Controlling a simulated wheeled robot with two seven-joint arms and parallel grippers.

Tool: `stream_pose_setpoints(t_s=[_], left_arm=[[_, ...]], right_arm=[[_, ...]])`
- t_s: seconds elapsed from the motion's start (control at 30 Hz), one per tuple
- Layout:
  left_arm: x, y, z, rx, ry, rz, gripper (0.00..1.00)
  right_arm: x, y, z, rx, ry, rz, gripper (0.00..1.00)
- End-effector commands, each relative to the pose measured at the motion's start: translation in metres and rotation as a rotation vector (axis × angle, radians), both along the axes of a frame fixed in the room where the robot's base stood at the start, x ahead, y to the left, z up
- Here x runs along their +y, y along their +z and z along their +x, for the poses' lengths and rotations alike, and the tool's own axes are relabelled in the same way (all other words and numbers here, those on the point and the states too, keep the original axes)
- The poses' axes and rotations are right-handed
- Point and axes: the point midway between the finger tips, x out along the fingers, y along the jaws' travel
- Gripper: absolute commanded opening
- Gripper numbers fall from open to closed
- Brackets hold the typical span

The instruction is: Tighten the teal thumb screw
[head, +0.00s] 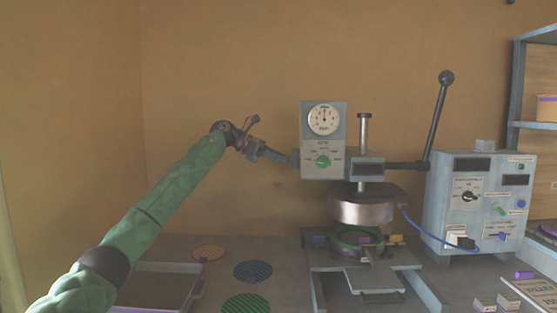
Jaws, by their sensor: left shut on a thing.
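My green left arm reaches in from the left to the left side of the press head. My left gripper (284,157) is shut at the left edge of the grey panel (322,173), at about the height of its green knob (323,161). The teal thumb screw is mostly hidden by the fingers, and its outline is too small to make out. The press (361,208) has a round metal upper plate above a dark green ring (358,238). My right gripper is not in view.
A dial gauge (323,119) sits above the panel. The press lever (437,115) rises at right, near a grey control box (474,205) with a blue cable. Striped discs (253,270) and a tray (160,267) lie at left. The wall behind my arm is clear.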

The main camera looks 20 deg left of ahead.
Motion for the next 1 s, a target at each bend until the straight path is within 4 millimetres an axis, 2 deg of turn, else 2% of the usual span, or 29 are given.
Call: stream_pose_setpoints(t_s=[0.43,0.47,0.57,1.0], left_arm=[[-0.0003,-0.0012,0.0001,-0.008,0.0,0.003,0.12],[-0.0003,-0.0012,0.0001,-0.008,0.0,0.003,0.39],[-0.0002,-0.001,0.0001,-0.008,0.0,0.003,0.56],[0.0062,0.0024,-0.0015,-0.009,0.001,0.002,0.56]], right_arm=[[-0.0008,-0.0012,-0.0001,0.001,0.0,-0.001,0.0],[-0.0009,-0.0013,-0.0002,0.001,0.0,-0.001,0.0],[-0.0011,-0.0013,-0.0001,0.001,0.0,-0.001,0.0],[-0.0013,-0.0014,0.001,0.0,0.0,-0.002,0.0]])
